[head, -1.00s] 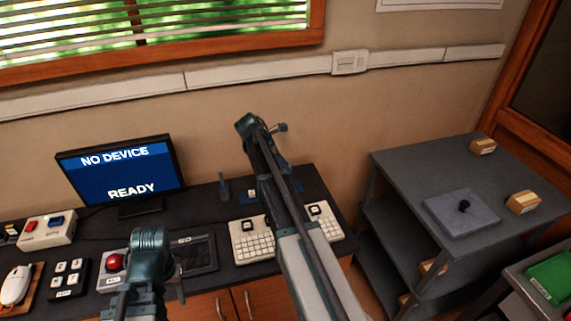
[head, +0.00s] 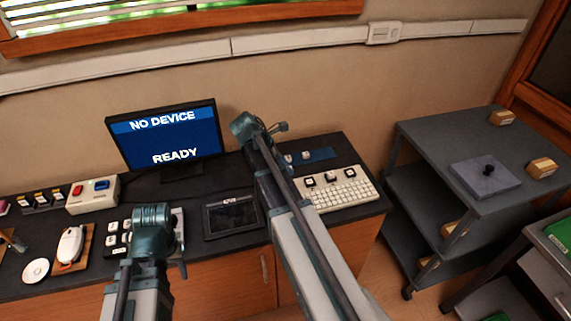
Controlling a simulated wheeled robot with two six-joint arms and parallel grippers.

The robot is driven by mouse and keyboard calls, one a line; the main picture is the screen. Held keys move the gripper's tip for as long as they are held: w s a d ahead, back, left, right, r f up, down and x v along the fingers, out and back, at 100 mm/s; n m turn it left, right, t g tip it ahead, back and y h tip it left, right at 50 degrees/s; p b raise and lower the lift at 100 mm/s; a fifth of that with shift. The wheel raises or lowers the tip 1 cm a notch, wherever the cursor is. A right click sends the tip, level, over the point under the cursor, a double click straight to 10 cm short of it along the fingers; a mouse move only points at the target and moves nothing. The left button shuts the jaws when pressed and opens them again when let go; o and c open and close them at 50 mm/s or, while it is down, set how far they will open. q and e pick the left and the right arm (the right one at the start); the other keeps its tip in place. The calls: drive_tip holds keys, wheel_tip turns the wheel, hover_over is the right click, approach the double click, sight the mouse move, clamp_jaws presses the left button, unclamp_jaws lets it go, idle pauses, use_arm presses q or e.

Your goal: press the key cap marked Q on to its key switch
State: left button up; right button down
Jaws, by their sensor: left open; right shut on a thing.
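A white keyboard (head: 345,193) lies on the dark desk, behind and right of my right arm. Several dark key positions with pale tops stand along its back edge. Their markings are too small to read, so I cannot pick out the Q cap or its switch. A blue tray or mat (head: 320,154) with small pale pieces lies behind the keyboard. My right arm reaches forward across the middle and hides the keyboard's left end. My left arm stands at the lower left.
A monitor (head: 164,137) reads NO DEVICE and READY. A dark tablet (head: 232,215), a two-button box (head: 94,194) and a white mouse-like device (head: 70,245) share the desk. A grey shelf cart (head: 440,145) stands right, with a floor gap between it and the desk.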

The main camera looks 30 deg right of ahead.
drive_tip(key=shift+f+b, duration=2.95)
drive_tip(key=shift+f, duration=0.05)
drive_tip(key=shift+f+b, duration=0.4)
drive_tip(key=c, duration=0.6)
unclamp_jaws()
drive_tip(key=shift+o, duration=0.3)
drive_tip(key=o, duration=0.4)
drive_tip(key=shift+r, duration=0.15)
